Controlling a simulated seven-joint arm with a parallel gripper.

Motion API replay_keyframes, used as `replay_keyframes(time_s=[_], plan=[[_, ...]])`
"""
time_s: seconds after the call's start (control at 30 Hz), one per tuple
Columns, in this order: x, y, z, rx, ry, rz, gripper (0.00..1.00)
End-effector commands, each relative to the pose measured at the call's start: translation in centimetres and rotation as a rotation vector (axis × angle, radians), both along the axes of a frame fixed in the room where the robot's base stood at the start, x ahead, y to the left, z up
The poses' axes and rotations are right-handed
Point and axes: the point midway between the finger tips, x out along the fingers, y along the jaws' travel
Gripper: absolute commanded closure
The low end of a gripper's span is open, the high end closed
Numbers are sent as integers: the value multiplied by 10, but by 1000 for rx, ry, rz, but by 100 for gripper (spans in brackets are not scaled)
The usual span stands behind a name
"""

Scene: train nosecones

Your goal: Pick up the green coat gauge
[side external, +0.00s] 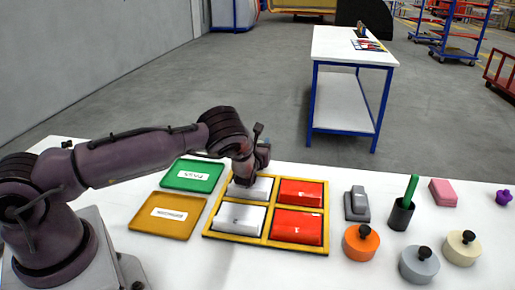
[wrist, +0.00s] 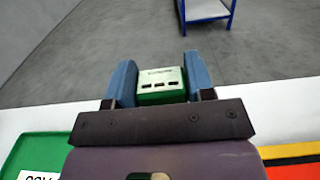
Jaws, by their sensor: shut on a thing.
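The green coat gauge (wrist: 161,94) is a small green block with a pale face and several dark slots, seen in the wrist view. It sits between the two blue fingers of my gripper (wrist: 160,76), which is shut on it. Behind the gauge in that view is grey floor, so it appears held up off the table. In the side external view my gripper (side external: 264,146) is near the table's back edge, behind the framed tray, and the gauge is mostly hidden there.
A yellow-framed tray (side external: 268,237) holds silver and red blocks. Green (side external: 193,175) and orange (side external: 168,214) labelled trays lie left. Right are a grey device (side external: 357,204), a black cup (side external: 401,215) with a green stick, a pink block (side external: 443,192), knobbed discs (side external: 418,264) and a purple piece (side external: 503,197).

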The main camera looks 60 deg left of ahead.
Motion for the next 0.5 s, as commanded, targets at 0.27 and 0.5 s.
replay_keyframes(time_s=[0.27, 0.5], plan=[[-13, -7, 44, 0, -1, 0, 79], [-58, -25, 91, -2, -1, 0, 79]])
